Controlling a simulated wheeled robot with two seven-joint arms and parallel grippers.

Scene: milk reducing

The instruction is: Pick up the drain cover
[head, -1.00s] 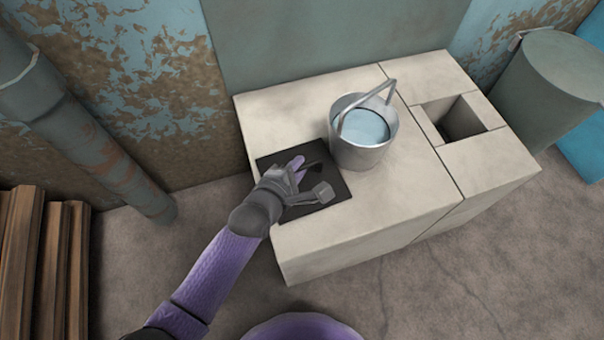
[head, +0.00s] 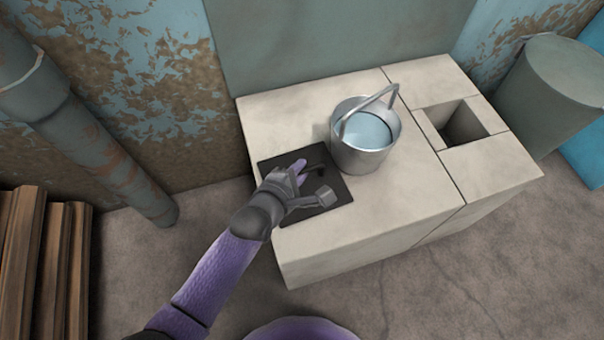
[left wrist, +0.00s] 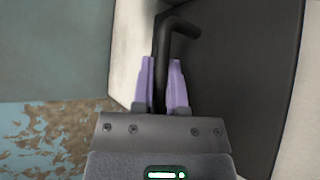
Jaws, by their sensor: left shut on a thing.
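The drain cover (head: 338,186) is a dark, flat square plate with a bent black handle (head: 318,170). It is at the left end of the pale block counter, and I cannot tell whether it is resting on the top or slightly raised. My left gripper (head: 302,180) is over the plate, shut on the handle. In the left wrist view, the purple fingers (left wrist: 161,85) stand on both sides of the black handle (left wrist: 182,28), with the dark plate (left wrist: 240,70) to the right. The gripper and wrist hide part of the plate. My right gripper is not in view.
A metal bucket (head: 365,155) of water, its handle raised, stands close to the cover's right side on the counter (head: 400,205). A square hole (head: 465,126) opens at the counter's right end. A pipe (head: 105,145) and wooden planks (head: 25,250) are at left; a grey-green barrel (head: 550,95) is at right.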

